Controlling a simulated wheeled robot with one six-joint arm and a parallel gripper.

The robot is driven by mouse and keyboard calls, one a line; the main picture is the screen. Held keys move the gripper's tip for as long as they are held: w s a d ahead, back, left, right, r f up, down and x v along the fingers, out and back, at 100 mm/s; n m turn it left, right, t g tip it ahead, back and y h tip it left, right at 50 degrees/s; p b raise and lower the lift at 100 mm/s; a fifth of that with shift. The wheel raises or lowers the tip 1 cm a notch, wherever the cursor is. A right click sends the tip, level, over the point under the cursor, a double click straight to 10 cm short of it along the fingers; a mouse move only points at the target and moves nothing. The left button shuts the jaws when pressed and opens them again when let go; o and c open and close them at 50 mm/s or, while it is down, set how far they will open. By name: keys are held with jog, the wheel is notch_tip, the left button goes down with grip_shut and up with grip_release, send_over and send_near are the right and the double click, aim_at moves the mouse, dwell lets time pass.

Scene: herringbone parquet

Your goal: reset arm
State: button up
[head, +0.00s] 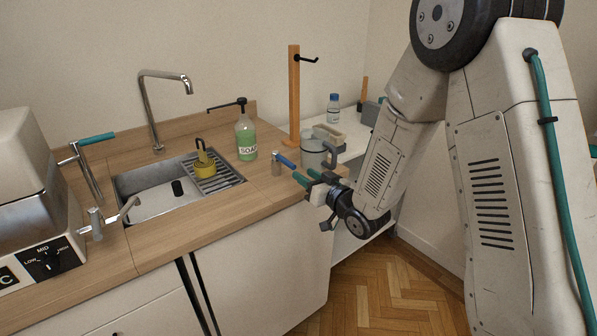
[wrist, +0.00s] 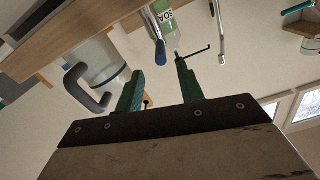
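My gripper (head: 303,180) is in front of the counter's right front corner. Its two green fingers stand apart with nothing between them, as the wrist view (wrist: 160,76) also shows. A lever with a blue handle (head: 286,160) stands on the counter corner just beyond the fingertips. Its blue end (wrist: 160,52) lies ahead of the gap in the wrist view. I cannot tell whether a finger touches it. My arm reaches down from the upper right.
A grey canister with a handle (head: 314,155) is close behind the gripper. The parquet floor (head: 385,295) below is clear.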

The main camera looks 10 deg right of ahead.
jog(key=shift+s+d, duration=0.15)
jog(key=shift+s, duration=0.15)
jog(key=s+d+f+g+h, duration=0.2)
jog(key=d+f+g+h, duration=0.25)
jog(key=f, duration=0.45)
jog(key=s+d+m+g+h, duration=0.1)
jog(key=s+d+g+h, duration=0.2)
jog(key=s+d+g, duration=0.3)
jog(key=s+r+g, duration=0.1)
jog(key=s+r, duration=0.6)
jog(key=s, duration=0.3)
jog(key=s+r+m+g, duration=0.1)
jog(key=s+r, duration=0.6)
jog(key=s, duration=0.4)
jog(key=s+r+m+g, duration=0.1)
jog(key=s+r+g, duration=0.1)
jog(key=s+r, duration=0.6)
jog(key=shift+s+d+h, duration=0.45)
jog(key=shift+s, duration=0.8)
